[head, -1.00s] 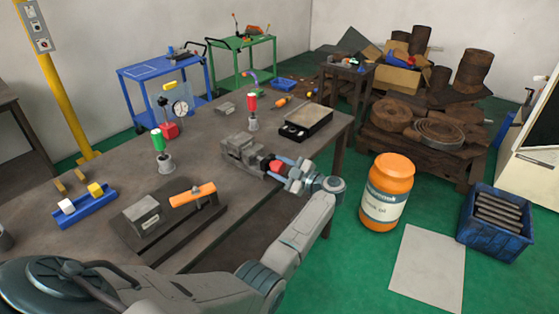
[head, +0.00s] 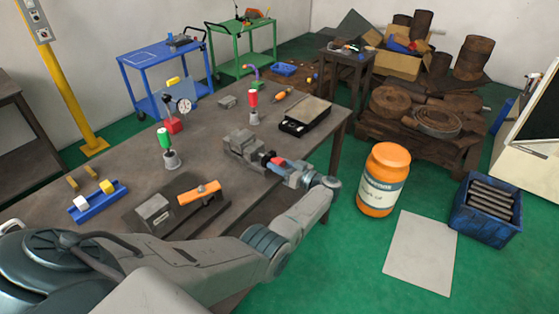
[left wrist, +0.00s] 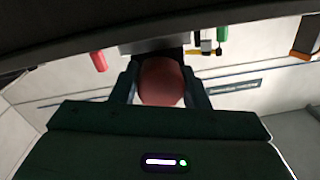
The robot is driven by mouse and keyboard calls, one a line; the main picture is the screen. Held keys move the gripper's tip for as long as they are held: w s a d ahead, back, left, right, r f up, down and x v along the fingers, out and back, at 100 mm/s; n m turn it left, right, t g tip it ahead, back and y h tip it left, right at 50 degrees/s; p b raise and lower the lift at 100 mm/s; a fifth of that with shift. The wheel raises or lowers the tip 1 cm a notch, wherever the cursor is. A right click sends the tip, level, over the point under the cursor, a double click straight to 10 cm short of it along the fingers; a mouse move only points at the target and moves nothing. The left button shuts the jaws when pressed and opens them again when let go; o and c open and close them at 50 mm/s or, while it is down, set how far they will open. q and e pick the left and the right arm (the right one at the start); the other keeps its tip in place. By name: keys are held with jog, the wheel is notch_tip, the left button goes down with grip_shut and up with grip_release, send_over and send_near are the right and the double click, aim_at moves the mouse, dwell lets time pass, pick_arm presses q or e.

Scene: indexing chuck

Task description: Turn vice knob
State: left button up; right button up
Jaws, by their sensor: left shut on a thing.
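The grey vice (head: 240,146) sits near the right edge of the workbench. Its red knob (head: 269,157) is on the side facing my left arm. My left gripper (head: 279,163) reaches in over the bench edge and is shut on the knob. In the left wrist view the round red knob (left wrist: 160,82) sits between the two dark fingers, with the grey vice behind it. In the head view the gripper hides much of the knob. My right gripper is in neither view.
The brown workbench (head: 212,128) holds a black tray (head: 304,116), red and green-handled tools, a blue block holder (head: 97,202) and an orange-topped fixture (head: 199,192). On the green floor stand an orange jar (head: 384,179) and a blue crate (head: 487,208).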

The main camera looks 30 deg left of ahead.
pick_arm(q)
jog(key=m+p, duration=0.2)
jog(key=m, duration=0.3)
jog(key=shift+s+m, duration=0.15)
jog(key=shift+m, duration=0.25)
jog(key=m+p, duration=0.1)
jog(key=m, duration=0.4)
jog(key=shift+f+m+p, duration=0.1)
jog(key=shift+m+p, duration=0.2)
jog(key=shift+p, duration=0.1)
jog(key=m, duration=0.3)
jog(key=shift+m+t, duration=0.3)
jog(key=shift+m, duration=0.4)
jog(key=shift+m+p, duration=0.4)
jog(key=shift+m, duration=1.7)
jog(key=shift+m, duration=0.3)
